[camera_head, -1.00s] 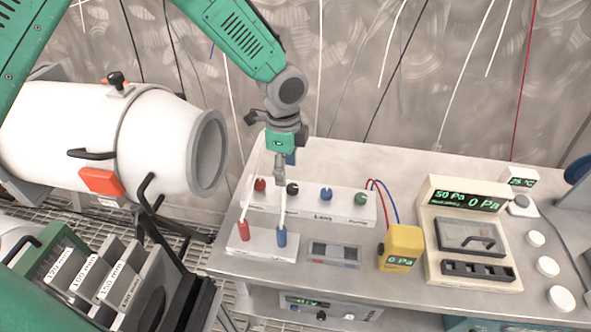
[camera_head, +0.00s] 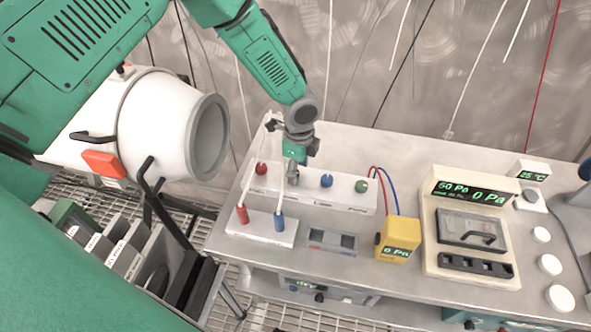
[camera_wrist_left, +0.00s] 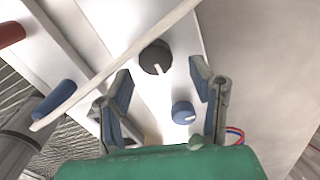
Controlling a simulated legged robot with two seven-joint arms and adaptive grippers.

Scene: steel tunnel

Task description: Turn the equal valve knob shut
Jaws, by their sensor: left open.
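A white valve panel (camera_head: 340,204) on the bench carries a row of knobs: red (camera_head: 261,168), blue (camera_head: 326,181) and green (camera_head: 361,186). A black knob (camera_wrist_left: 156,57) with a white pointer mark shows in the left wrist view. The panel labels are too small to read, so I cannot tell which knob is marked equal.
A white tube rises from the red fitting (camera_head: 242,213) and another from the blue fitting (camera_head: 279,221), close beside my left gripper. A yellow gauge (camera_head: 399,239) and a cream pressure unit (camera_head: 470,206) stand to the right. A large white cylinder (camera_head: 160,135) is at the left.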

